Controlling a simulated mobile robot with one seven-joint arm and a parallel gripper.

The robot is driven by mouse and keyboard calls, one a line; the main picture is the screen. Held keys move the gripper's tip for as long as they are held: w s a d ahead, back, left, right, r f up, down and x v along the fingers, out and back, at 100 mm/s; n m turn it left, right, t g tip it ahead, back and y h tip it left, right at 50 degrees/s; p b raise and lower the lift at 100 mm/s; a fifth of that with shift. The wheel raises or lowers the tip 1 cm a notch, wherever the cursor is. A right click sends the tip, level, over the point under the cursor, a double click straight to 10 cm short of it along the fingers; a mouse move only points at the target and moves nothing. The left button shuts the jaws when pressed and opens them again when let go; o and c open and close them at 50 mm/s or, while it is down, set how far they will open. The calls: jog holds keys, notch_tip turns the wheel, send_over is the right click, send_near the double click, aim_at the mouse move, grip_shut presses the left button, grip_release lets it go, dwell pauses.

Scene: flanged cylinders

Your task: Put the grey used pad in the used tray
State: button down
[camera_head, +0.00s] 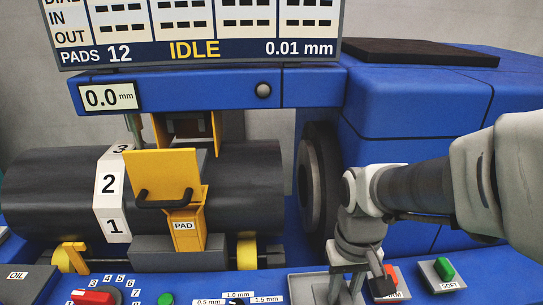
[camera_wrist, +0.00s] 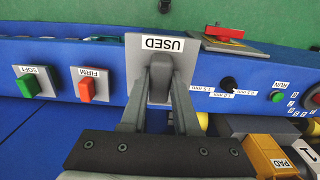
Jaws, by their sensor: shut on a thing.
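The used tray (camera_wrist: 134,44) is a grey plate-like tray with a "USED" label, at the centre of the wrist view. In the head view it (camera_head: 300,291) shows at the bottom edge, partly behind my gripper. My gripper (camera_head: 346,290) points down over the tray in the head view. In the wrist view my gripper (camera_wrist: 160,82) is shut on a grey pad (camera_wrist: 161,70), which lies between the fingertips over the tray, below the label. The fingers hide part of the pad. I cannot tell whether the pad touches the tray floor.
Right of the tray stand the red FIRM button (camera_head: 391,274) and green SOFT button (camera_head: 444,268). Left are a spacing dial (camera_head: 236,302) and a yellow PAD holder (camera_head: 184,224) before a dark cylinder (camera_head: 50,185). A display (camera_head: 200,30) above reads IDLE.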

jog(key=shift+w+a+f+b, duration=0.2)
jog(key=shift+w+f+b, duration=0.15)
jog(key=shift+w+f, duration=1.45)
jog(key=shift+w+a+f+b, duration=0.25)
jog(key=shift+w+f+b, duration=0.05)
jog(key=shift+w+f, duration=1.45)
jog(key=shift+w+a+f+b, duration=0.2)
jog(key=shift+w+f+b, duration=0.15)
jog(key=shift+w+f, duration=1.4)
jog(key=shift+w, duration=0.1)
jog(key=shift+f, duration=0.15)
jog(key=c, duration=0.7)
grip_release()
jog(key=shift+o, duration=0.2)
